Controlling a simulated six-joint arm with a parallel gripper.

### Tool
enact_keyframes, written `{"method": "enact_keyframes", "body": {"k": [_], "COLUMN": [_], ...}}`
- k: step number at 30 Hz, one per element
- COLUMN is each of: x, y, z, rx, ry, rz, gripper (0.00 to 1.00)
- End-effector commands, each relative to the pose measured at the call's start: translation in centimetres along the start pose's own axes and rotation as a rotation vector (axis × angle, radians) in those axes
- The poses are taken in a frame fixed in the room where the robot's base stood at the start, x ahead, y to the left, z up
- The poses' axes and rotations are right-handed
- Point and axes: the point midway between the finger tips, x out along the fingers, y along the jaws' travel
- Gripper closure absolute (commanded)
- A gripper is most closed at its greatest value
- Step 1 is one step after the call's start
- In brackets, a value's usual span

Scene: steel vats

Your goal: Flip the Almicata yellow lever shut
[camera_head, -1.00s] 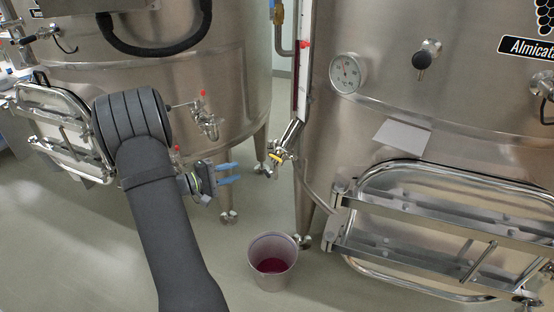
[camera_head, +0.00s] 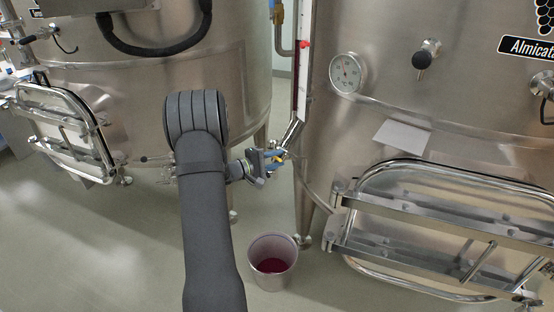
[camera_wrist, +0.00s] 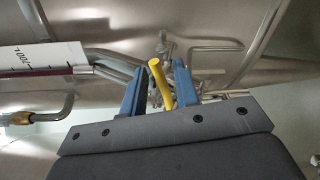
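The yellow lever (camera_wrist: 160,84) shows in the wrist view as a short rounded bar between my gripper's two blue fingers. My gripper (camera_wrist: 158,84) is open around it. A gap shows on the left finger's side; the right finger is closer, and I cannot tell if it touches. In the head view my gripper (camera_head: 278,158) is at the small valve on the pipe (camera_head: 293,132) at the left side of the Almicata vat (camera_head: 450,125). There the fingers mostly hide the lever.
A bucket with red liquid (camera_head: 272,263) stands on the floor below the valve. The Almicata vat's hatch frame (camera_head: 430,240) juts out at right. A second steel vat (camera_head: 120,80) stands at left. A level scale (camera_wrist: 40,58) shows in the wrist view.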

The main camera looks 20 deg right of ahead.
Motion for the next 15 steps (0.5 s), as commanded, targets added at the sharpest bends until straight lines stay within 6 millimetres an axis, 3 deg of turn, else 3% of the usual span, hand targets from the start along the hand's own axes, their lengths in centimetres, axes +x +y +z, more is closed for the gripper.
{"method": "enact_keyframes", "body": {"k": [10,15], "x": [0.48,0.46], "y": [0.01,0.01], "z": [-0.01,-0.01], "rx": [0.0,0.0], "ry": [0.001,0.001], "rz": [0.0,0.0], "gripper": [0.72,1.0]}}
